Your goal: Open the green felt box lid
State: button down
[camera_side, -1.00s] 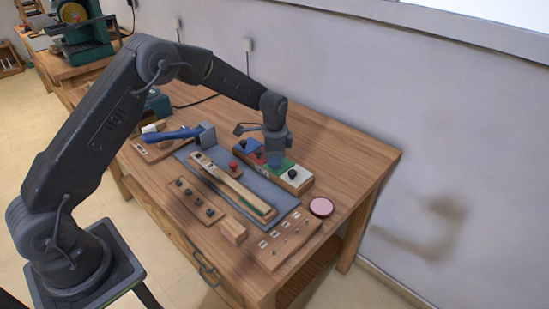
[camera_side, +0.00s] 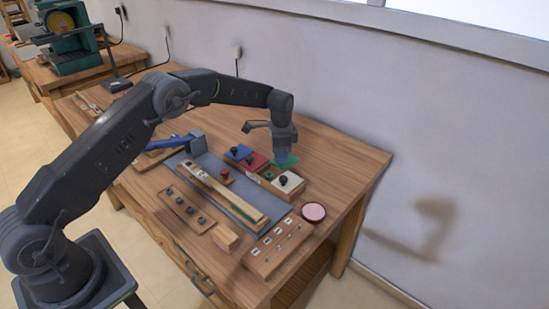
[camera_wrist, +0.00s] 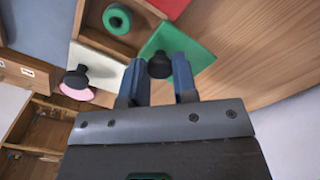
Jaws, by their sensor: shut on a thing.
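The green lid (camera_side: 290,162) is off its compartment and held just behind the box, toward the wall. In the wrist view the green lid (camera_wrist: 193,45) shows tilted, with its black knob (camera_wrist: 159,66) between my fingers. My gripper (camera_side: 281,157) is shut on that knob; it also shows in the wrist view (camera_wrist: 158,72). The wooden box (camera_wrist: 142,8) has an open compartment where a green felt ring (camera_wrist: 117,17) lies in view. The ring also shows small in the side view (camera_side: 268,176).
A white lid with a black knob (camera_side: 289,182) sits on one side of the open compartment, a red lid (camera_side: 254,161) and blue lid (camera_side: 238,153) on the other. A pink round dish (camera_side: 314,211) stands at the right. Bare tabletop (camera_side: 335,160) lies behind the box.

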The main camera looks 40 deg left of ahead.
jog(key=shift+w, duration=0.15)
jog(key=c, duration=0.9)
grip_release()
notch_tip(320, 180, up, 14)
